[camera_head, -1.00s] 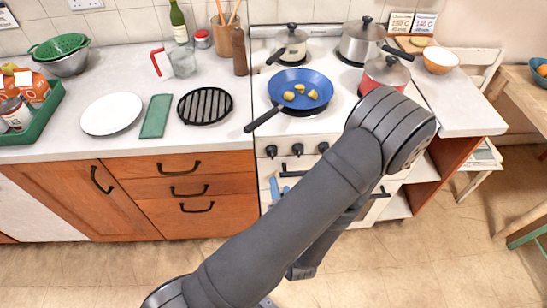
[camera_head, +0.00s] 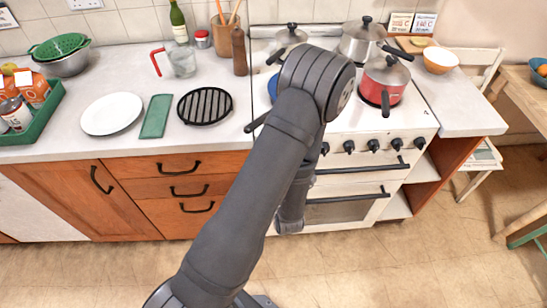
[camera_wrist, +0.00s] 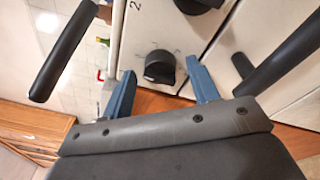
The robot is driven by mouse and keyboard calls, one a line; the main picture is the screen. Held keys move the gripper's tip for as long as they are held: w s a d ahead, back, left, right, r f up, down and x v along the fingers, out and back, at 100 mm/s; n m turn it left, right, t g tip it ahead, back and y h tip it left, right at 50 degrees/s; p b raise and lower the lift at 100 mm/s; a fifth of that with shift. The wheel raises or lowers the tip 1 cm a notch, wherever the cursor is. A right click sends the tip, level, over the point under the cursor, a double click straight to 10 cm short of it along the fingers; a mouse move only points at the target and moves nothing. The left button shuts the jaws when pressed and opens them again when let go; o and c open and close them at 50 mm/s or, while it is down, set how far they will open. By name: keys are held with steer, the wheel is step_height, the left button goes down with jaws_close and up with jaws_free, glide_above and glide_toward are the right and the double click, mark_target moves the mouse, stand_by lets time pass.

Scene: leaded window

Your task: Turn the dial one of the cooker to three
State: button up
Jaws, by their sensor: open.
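The cooker (camera_head: 408,129) stands right of the wooden cabinets, with a row of black dials on its front. In the head view several dials show at the right, and my arm hides the left end of the row. In the wrist view one black dial (camera_wrist: 160,67) lies ahead of my gripper (camera_wrist: 163,76). Its two blue fingers are open, one on each side of the dial in the picture. I cannot tell whether they touch it. A second dial (camera_wrist: 196,4) is cut off at the top, beside a printed 2. The near dial's setting is not readable.
A black pan handle (camera_wrist: 65,48) juts out at the left of the wrist view. A dark door handle (camera_wrist: 283,54) is at the right. On the hob, a red saucepan (camera_head: 384,86) has its handle toward the front. The floor before the cooker is clear.

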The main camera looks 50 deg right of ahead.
steer(key=c, duration=1)
steer(key=shift+o, duration=0.2)
